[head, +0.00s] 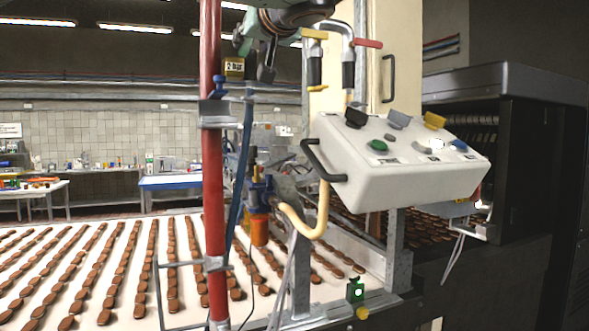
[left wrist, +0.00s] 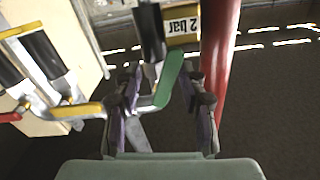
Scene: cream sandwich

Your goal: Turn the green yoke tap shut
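The green tap lever (left wrist: 168,80) shows in the left wrist view as a flat green handle beside a black cylinder (left wrist: 150,35). It lies between the two spread fingers of my left gripper (left wrist: 163,100), with visible space on both sides. In the head view, my left gripper (head: 257,62) is up by the top of the red post, at the yellow 2 bar tag (head: 234,68). The tag also shows upside down in the left wrist view (left wrist: 181,22). The green lever is hidden behind my gripper in the head view. My right gripper is out of view.
The red post (head: 212,150) stands close beside my left gripper. To its right are a yellow tap handle (head: 314,34) and a red tap handle (head: 368,43) on pipes. A white control box (head: 400,165) and a conveyor (head: 110,240) with rows of brown biscuits lie below.

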